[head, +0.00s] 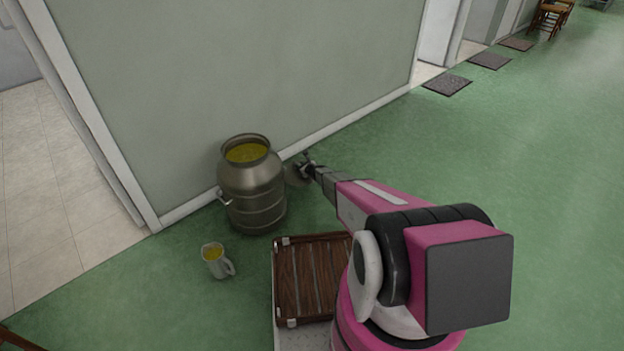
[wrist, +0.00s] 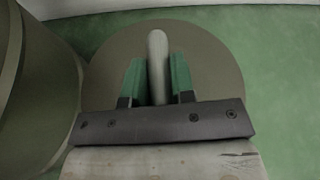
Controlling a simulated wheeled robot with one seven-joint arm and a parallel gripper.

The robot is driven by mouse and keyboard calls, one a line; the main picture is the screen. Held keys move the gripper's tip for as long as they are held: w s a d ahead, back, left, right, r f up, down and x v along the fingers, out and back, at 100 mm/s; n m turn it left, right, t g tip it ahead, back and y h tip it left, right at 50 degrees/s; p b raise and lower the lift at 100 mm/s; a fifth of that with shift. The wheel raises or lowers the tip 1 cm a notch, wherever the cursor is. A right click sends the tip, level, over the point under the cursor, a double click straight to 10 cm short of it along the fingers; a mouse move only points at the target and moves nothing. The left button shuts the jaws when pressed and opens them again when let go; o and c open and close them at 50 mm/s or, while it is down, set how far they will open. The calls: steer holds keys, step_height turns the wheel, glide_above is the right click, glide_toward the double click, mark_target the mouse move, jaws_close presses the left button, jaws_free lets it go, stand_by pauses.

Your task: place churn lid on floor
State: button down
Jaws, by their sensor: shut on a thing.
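The metal churn (head: 252,190) stands upright on the green floor by the wall, its mouth uncovered and yellow-green liquid showing inside. My gripper (head: 303,165) is just right of the churn in the head view. In the wrist view, my gripper (wrist: 158,82) has its green fingers shut on the bar handle of the round grey churn lid (wrist: 215,65). The lid also shows partly behind my gripper in the head view (head: 294,176). The churn's side (wrist: 40,100) fills the left of the wrist view. I cannot tell whether the lid touches the floor.
A brown slatted wooden thing (head: 308,280) lies in front of the churn. The wall (head: 250,70) rises behind. Green floor (head: 520,170) is clear to the right, with dark mats (head: 447,85) farther off.

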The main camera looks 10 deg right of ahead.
steer(key=shift+w+d+f, duration=1.1)
steer(key=shift+d+f, duration=0.5)
steer(key=shift+f, duration=0.2)
steer(key=shift+w+d+f, duration=1.1)
steer(key=shift+d+f, duration=0.45)
steer(key=shift+f, duration=0.25)
steer(key=shift+w+d+f, duration=1.1)
steer(key=shift+d+f, duration=0.5)
steer(key=shift+f, duration=0.2)
steer(key=c, duration=1)
jaws_free()
steer(key=shift+o, duration=0.2)
